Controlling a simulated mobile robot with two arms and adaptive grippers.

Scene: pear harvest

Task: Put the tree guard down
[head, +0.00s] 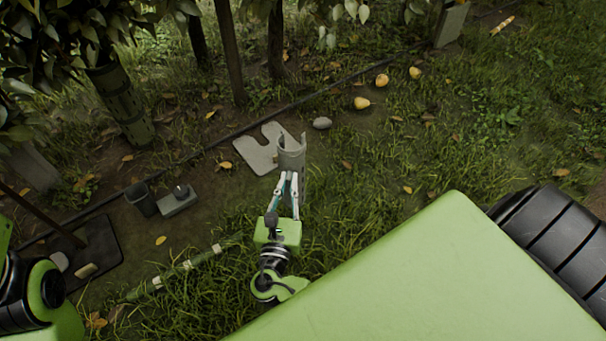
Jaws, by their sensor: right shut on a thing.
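The tree guard (292,152) is a grey, upright, open-topped curved sleeve near the middle of the head view. My right gripper (288,178) is shut on its near side, with the fingers reaching up from below in the picture. The guard overlaps the right part of a flat grey notched mat (255,155) on the ground. I cannot tell whether its lower end touches the ground, as the fingers partly cover it. My left arm shows only at the lower left edge, and its gripper is out of view.
A grey stone (322,123) and yellow pears (362,103) lie beyond. A dark hose (240,132) crosses behind the mat. A dark pot (141,199), a grey block (178,203), a black tray (100,240) and a green-white pole (187,265) lie left. Grass at right is mostly open.

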